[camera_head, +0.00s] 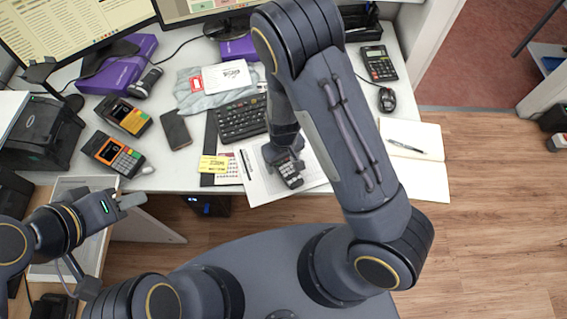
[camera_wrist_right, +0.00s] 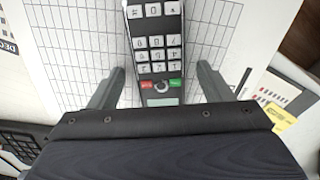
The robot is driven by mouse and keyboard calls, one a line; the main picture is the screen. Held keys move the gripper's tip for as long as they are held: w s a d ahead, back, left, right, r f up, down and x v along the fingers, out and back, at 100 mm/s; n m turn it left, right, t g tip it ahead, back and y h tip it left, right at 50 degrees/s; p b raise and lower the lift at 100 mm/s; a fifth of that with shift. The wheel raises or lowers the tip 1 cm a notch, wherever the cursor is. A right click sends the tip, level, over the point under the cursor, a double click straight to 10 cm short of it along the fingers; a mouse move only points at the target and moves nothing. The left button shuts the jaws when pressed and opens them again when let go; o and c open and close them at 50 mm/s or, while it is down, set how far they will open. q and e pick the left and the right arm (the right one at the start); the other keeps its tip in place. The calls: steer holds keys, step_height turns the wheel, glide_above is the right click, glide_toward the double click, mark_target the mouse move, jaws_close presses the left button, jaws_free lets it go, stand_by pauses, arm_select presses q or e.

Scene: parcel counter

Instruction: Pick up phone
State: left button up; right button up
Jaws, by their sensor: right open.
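A black handset phone with pale keys and a red and a green button (camera_wrist_right: 157,45) lies on a gridded paper sheet. In the head view the phone (camera_head: 290,173) is on the counter just below my right gripper. My right gripper (camera_wrist_right: 158,86) is open, with one finger on each side of the phone's lower end and a gap to it on both sides. My own wrist housing hides part of the view below the phone's small screen. My left gripper (camera_head: 131,198) hangs at the lower left, away from the phone; its jaw gap is unclear.
A dark flat smartphone-like slab (camera_head: 175,129), card terminals (camera_head: 112,154) and a keyboard (camera_head: 241,118) lie left of my right arm. A yellow note (camera_head: 213,164) and a pen (camera_head: 245,164) are close left. An open notebook (camera_head: 414,158) lies to the right.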

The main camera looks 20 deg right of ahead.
steer(key=shift+c, duration=0.3)
steer(key=c, duration=1.2)
steer(key=shift+r, duration=0.15)
